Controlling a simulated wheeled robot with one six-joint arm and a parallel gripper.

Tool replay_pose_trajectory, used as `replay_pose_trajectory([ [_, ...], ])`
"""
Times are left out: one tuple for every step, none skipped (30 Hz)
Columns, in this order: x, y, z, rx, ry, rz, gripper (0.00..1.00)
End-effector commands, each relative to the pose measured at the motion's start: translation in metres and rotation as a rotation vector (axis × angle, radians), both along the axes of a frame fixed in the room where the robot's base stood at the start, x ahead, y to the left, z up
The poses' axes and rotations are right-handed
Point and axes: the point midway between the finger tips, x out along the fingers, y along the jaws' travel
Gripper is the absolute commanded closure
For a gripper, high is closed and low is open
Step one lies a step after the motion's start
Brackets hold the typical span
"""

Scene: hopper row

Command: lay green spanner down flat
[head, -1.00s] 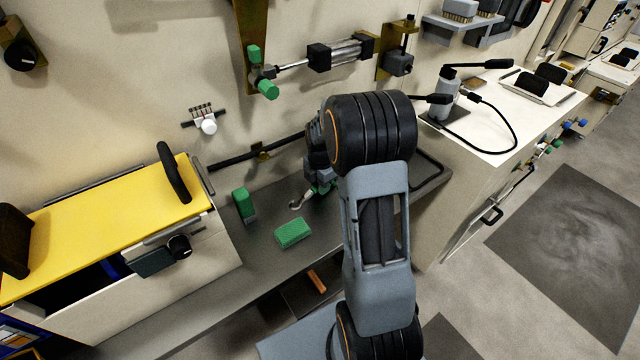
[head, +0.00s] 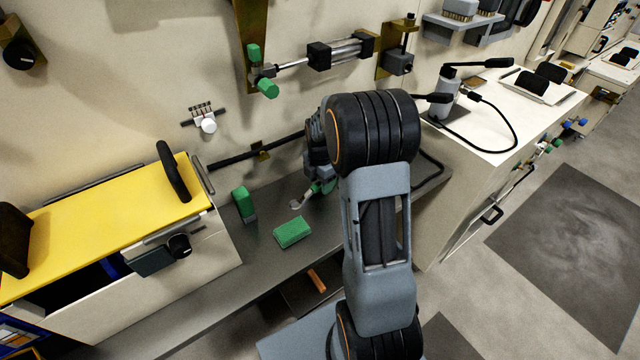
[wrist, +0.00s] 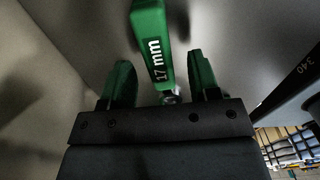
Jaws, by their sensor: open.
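The green spanner (head: 325,187) lies low at the grey counter, partly hidden behind my arm, with its grey metal end (head: 297,204) pointing left. It looks flat on the counter, though its far part is hidden. In the wrist view its green handle (wrist: 153,45), marked 17 mm, runs from the top edge down between the fingers. My gripper (wrist: 160,65) is open, with one green-tipped finger on each side of the handle and gaps showing on both sides. In the head view my arm mostly hides the gripper.
A yellow-topped unit (head: 120,225) stands to the left, a white cabinet (head: 480,150) to the right. A dark rail (head: 235,159) runs along the wall behind.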

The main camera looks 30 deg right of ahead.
Motion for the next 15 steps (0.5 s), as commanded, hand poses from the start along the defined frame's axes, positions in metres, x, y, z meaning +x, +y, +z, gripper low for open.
replay_pose_trajectory([
  [0.001, 0.0, 0.01, -0.001, -0.004, 0.0, 0.44],
  [0.001, 0.0, 0.015, -0.002, -0.005, 0.0, 0.44],
  [0.0, 0.0, 0.023, -0.001, -0.004, 0.0, 0.44],
  [0.001, 0.0, 0.03, -0.002, -0.005, 0.0, 0.44],
  [0.001, 0.0, 0.036, -0.002, -0.005, 0.0, 0.44],
  [0.001, -0.001, 0.045, -0.002, -0.006, 0.0, 0.44],
  [0.0, 0.0, 0.051, -0.002, -0.005, 0.0, 0.44],
  [0.001, -0.001, 0.057, -0.002, -0.005, 0.0, 0.44],
  [0.0, -0.001, 0.065, -0.001, -0.004, 0.0, 0.44],
  [0.0, -0.001, 0.071, -0.002, -0.005, 0.0, 0.44],
  [0.0, -0.001, 0.077, -0.002, -0.005, 0.0, 0.44],
  [0.0, -0.001, 0.084, -0.001, -0.004, 0.0, 0.44],
  [0.0, -0.001, 0.089, -0.001, -0.003, 0.0, 0.44],
  [0.0, -0.001, 0.094, -0.001, -0.004, 0.0, 0.44],
  [0.0, -0.001, 0.1, -0.001, -0.003, 0.0, 0.44],
])
